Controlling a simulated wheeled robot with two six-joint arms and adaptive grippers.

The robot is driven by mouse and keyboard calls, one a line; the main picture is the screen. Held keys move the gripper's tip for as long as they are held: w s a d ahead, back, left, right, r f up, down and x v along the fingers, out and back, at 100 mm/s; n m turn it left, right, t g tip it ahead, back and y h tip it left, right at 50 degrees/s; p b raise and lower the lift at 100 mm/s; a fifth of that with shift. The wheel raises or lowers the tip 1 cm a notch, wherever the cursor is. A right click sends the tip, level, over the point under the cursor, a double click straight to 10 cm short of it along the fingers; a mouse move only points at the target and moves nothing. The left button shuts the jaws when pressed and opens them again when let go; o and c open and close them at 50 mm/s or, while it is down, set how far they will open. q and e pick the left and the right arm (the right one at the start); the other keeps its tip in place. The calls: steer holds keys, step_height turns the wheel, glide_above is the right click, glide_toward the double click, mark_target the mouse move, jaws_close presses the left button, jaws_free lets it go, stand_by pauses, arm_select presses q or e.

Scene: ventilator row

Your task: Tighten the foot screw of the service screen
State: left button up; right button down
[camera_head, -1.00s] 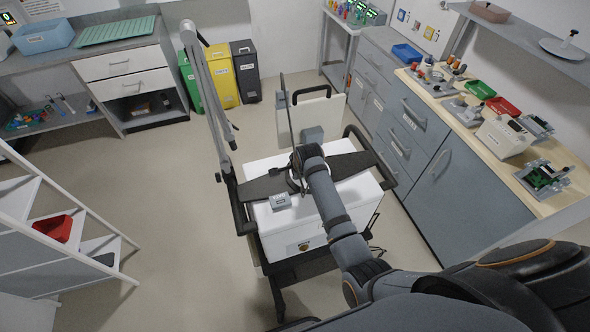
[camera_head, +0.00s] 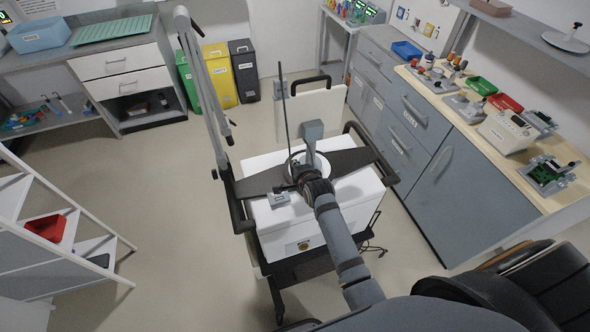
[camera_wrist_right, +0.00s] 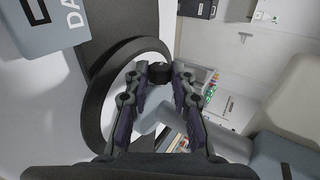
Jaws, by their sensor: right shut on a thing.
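The white panel with a black handle (camera_head: 312,108), which may be the service screen, stands upright behind the trolley. A grey post (camera_head: 312,132) rises in front of it. A dark winged bar with a white, dark-rimmed ring lies across the white cabinet (camera_head: 335,205). My right gripper (camera_head: 300,172) is over the near side of this ring. In the right wrist view, my right gripper (camera_wrist_right: 160,75) is shut on a small dark knob (camera_wrist_right: 159,70), apparently the foot screw. The dark-rimmed ring (camera_wrist_right: 98,100) is beside the fingers. My left gripper is not in view.
A thin vertical rod (camera_head: 283,115) stands close to my right gripper. A jointed grey pole (camera_head: 203,85) rises at the trolley's left. A small labelled grey box (camera_head: 279,199) sits on the cabinet. A workbench (camera_head: 470,125) runs along the right; the floor at left is open.

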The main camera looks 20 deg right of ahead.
steer(key=c, duration=1.1)
jaws_free()
steer(key=shift+v, duration=4)
